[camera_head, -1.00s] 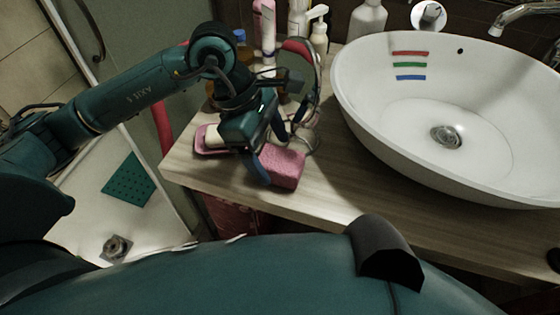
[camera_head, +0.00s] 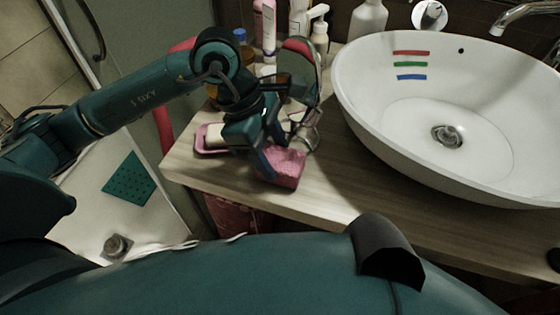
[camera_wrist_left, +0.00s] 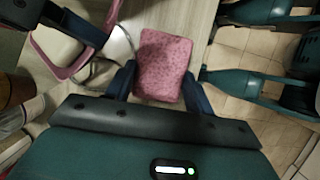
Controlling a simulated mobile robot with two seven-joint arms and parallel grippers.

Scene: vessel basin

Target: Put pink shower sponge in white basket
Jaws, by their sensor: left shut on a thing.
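The pink shower sponge (camera_head: 284,170) is a speckled pink block at the front of the wooden counter. My left gripper (camera_head: 272,160) is over the counter with its blue fingers on either side of the sponge, shut on it. In the left wrist view the sponge (camera_wrist_left: 164,66) shows between the two fingers (camera_wrist_left: 160,88). I cannot tell whether it still touches the counter. I cannot make out a white basket in either view. My right gripper is not in view.
A pink tray with a pale bar (camera_head: 207,138) lies left of the gripper. A wire stand (camera_head: 308,134), bottles (camera_head: 320,38) and a white basin (camera_head: 365,125) are close by. Below the counter's front edge is a reddish patterned thing (camera_head: 236,215).

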